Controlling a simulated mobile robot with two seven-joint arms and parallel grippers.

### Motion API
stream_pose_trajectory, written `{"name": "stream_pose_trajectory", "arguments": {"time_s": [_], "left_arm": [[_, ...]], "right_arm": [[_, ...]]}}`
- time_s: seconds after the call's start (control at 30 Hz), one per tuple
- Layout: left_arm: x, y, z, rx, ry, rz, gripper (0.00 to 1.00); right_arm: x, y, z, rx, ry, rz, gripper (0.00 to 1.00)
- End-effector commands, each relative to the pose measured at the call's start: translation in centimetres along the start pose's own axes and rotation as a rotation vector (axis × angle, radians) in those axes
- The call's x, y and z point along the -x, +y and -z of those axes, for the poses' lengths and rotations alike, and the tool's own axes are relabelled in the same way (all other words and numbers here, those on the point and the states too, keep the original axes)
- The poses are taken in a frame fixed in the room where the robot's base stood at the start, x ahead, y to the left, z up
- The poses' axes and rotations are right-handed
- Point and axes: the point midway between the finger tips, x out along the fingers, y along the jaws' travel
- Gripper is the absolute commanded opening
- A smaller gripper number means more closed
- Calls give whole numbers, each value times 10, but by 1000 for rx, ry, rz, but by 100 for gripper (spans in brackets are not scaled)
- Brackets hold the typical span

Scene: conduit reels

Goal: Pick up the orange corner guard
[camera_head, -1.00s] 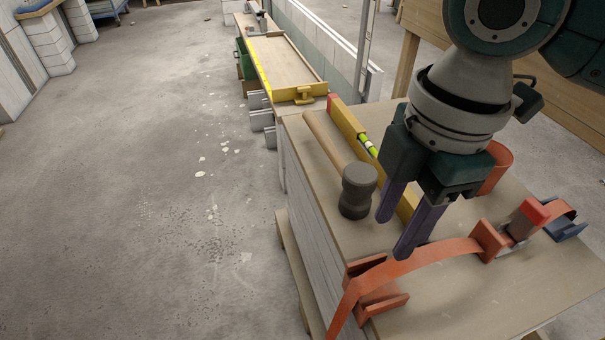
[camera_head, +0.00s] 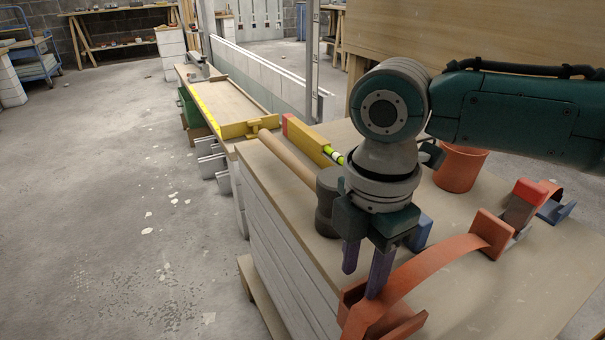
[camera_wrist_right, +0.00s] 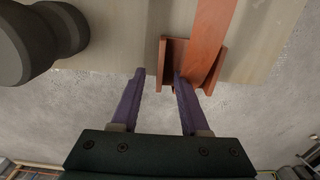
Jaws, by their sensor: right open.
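The orange corner guard (camera_head: 378,322) sits at the near edge of the wood-topped stack, with an orange strap (camera_head: 435,262) running over it. It also shows in the right wrist view (camera_wrist_right: 174,62), top centre, with the strap (camera_wrist_right: 208,40) passing through it. My right gripper (camera_head: 363,278) has purple fingers, is open and points down just above and beside the guard. In the right wrist view my right gripper (camera_wrist_right: 159,74) has its left finger left of the guard and its right finger overlapping the guard; contact cannot be told. My left gripper is not in view.
A dark-headed mallet (camera_head: 326,203) lies left of my gripper, close to it. A yellow spirit level (camera_head: 308,142), an orange bucket (camera_head: 461,168) and a red-handled ratchet (camera_head: 521,203) are on the stack. Bare board lies right of the strap. Open floor is at left.

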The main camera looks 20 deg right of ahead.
Motion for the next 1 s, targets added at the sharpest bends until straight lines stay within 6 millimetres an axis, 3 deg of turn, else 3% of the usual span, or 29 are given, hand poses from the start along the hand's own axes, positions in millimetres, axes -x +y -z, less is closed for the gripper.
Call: {"name": "stream_pose_trajectory", "arguments": {"time_s": [0.1, 0.33, 0.73, 1.0], "left_arm": [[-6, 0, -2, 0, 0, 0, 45], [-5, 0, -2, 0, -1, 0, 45], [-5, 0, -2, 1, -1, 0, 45], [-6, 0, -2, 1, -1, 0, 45]], "right_arm": [[-12, 0, 0, 0, 0, 1, 45], [-12, 0, 0, 1, 0, 0, 45], [-12, 0, 0, 0, 0, 0, 1], [-12, 0, 0, 0, 0, 0, 0]]}}
